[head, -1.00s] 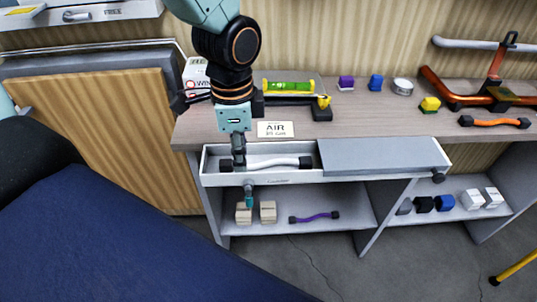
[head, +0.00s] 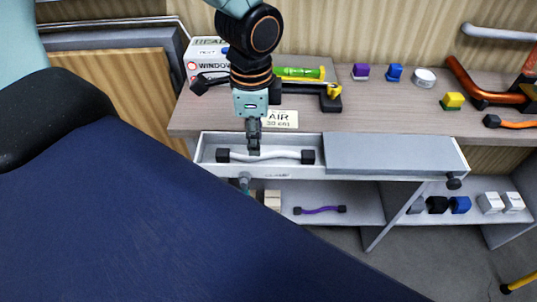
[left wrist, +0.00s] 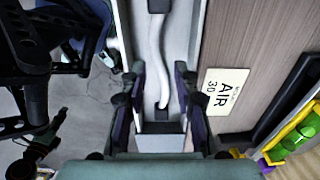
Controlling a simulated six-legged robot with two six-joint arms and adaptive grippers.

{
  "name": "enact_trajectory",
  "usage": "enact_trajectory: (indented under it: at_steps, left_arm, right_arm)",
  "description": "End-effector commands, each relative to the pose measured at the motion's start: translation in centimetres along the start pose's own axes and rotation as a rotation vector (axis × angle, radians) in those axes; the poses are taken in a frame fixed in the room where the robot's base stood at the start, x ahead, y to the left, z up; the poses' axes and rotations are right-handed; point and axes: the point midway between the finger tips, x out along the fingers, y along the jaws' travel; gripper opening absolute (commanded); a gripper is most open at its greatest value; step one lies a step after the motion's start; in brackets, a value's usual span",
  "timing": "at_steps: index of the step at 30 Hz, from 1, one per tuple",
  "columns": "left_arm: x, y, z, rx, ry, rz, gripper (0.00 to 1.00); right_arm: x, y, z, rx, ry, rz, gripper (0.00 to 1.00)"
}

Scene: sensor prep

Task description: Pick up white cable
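The white cable (head: 265,156), with a black block at each end, lies in the open drawer (head: 400,174) under the tabletop. My left gripper (head: 254,146) points down over the cable, left of its middle. In the left wrist view the white cable (left wrist: 157,55) runs down the picture to a black end. There my left gripper (left wrist: 158,104) is open, with one finger on each side of the cable's line. I see gaps beside the cable; the fingers' height above it is hard to tell.
A grey panel (head: 385,153) covers the drawer's right part. The AIR card (head: 283,118), a green level (head: 300,73) and a boxed item (head: 206,62) are on the tabletop behind. A purple cable (head: 320,210) lies on the shelf below.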

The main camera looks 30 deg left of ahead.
Motion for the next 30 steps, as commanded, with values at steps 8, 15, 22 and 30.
enact_trajectory:
  at_steps: [8, 15, 22, 30]
  left_arm:
    - [4.0, -0.2, -0.2, 0.001, -0.001, 0.0, 0.3]
    - [3.9, -0.4, -0.3, 0.0, -0.001, 0.0, 0.28]
    - [3.9, -0.4, -0.3, 0.0, -0.001, 0.0, 0.09]
    - [3.9, -0.4, -0.3, 0.0, -0.001, 0.0, 0.0]
  right_arm:
    - [1.9, 0.0, 0.0, 0.0, 0.0, 0.0, 0.38]
    - [1.7, 0.0, 0.0, 0.0, 0.0, 0.0, 0.38]
    - [1.7, 0.0, 0.0, 0.0, 0.0, 0.0, 0.38]
    - [1.7, 0.0, 0.0, 0.0, 0.001, 0.0, 0.38]
